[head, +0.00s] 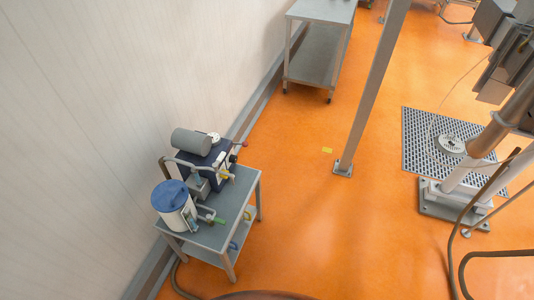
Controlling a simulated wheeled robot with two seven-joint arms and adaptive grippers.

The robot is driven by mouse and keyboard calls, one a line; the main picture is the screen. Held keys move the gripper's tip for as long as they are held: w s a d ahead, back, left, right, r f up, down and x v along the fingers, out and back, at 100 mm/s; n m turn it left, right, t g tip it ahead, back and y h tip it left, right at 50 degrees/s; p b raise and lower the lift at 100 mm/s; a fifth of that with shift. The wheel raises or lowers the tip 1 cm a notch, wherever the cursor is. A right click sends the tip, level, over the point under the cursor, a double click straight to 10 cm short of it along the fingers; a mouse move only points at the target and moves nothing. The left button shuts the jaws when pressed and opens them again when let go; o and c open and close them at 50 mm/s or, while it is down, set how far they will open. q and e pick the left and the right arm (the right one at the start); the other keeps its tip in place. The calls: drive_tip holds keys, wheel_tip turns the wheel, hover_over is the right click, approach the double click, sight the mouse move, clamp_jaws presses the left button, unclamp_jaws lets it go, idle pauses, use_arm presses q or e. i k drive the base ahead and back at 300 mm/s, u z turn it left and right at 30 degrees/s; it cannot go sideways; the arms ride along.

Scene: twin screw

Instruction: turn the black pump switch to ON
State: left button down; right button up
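A pump unit with a dark blue body (207,161) and a grey motor cylinder (191,142) stands on a small grey table (240,196) by the left wall. A white tank with a blue lid (171,194) stands in front of it on the same table. Small red, yellow and green fittings show along the table's right side. Dark small parts sit on the right side of the blue body, but I cannot tell whether one is the black pump switch or how it is set. Neither of my grippers is in view.
A grey post (372,90) stands on the orange floor (310,210) to the right of the small table. A larger grey cart (313,68) stands at the back. A floor grate (421,136) and heavy machine with hoses fill the right.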

sight(233, 159)
drive_tip(key=u, duration=0.1)
drive_tip(key=i, duration=1)
drive_tip(key=u, duration=0.85)
